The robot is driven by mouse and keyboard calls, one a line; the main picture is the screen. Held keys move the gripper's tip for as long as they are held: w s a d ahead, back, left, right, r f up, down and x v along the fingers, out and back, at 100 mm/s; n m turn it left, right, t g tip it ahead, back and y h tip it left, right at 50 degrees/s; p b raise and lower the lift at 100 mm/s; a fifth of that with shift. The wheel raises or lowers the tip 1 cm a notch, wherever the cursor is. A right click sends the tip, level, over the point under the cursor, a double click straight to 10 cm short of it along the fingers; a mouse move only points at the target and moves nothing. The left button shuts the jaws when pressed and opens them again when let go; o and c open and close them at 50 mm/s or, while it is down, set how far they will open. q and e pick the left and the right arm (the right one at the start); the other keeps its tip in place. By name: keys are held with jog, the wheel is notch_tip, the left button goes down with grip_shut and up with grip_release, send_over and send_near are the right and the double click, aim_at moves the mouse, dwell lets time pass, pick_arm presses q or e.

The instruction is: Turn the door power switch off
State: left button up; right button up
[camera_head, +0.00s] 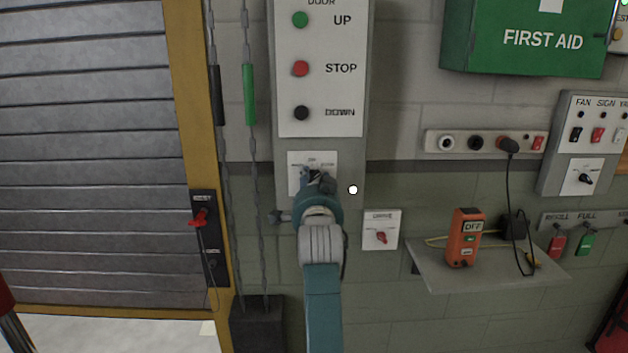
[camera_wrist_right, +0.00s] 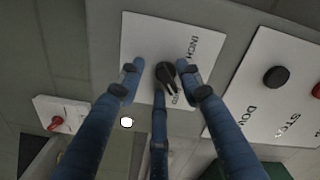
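My right gripper (camera_head: 318,180) reaches up to a white switch plate (camera_head: 297,160) under the door button panel. In the right wrist view the plate (camera_wrist_right: 141,40) carries a black rotary knob (camera_wrist_right: 166,74) and lettering that includes INCH. My right gripper (camera_wrist_right: 164,72) is open, with its blue fingers spread on both sides of the knob. A third finger lies below the knob; whether it touches is unclear. In the head view the gripper hides most of the knob. No label reading door power is legible. My left gripper is not in view.
Above is the door panel (camera_head: 321,123) with UP, STOP and DOWN buttons. A DRIVE plate with a red knob (camera_head: 381,237) sits to the lower right. A shelf (camera_head: 490,268) holds an orange device (camera_head: 465,238). Chains hang left, beside a red switch (camera_head: 200,218) on the door frame.

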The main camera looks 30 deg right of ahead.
jog(key=shift+s+a+r, duration=0.3)
jog(key=shift+s, duration=0.05)
jog(key=c, duration=0.7)
grip_shut()
jog(key=shift+d+r+n+p, duration=0.1)
jog(key=shift+r+n+p, duration=0.05)
jog(key=shift+n+p, duration=0.45)
jog(key=shift+r+n+p, duration=0.15)
jog(key=shift+n+p, duration=0.3)
jog(key=shift+n, duration=0.35)
jog(key=n+p, duration=0.2)
jog(key=n, duration=0.1)
jog(key=shift+r, duration=0.15)
pick_arm(q)
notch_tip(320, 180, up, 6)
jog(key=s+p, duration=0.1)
jog(key=p, duration=0.1)
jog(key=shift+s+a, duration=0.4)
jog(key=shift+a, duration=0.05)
pick_arm(e)
jog(key=shift+n, duration=2)
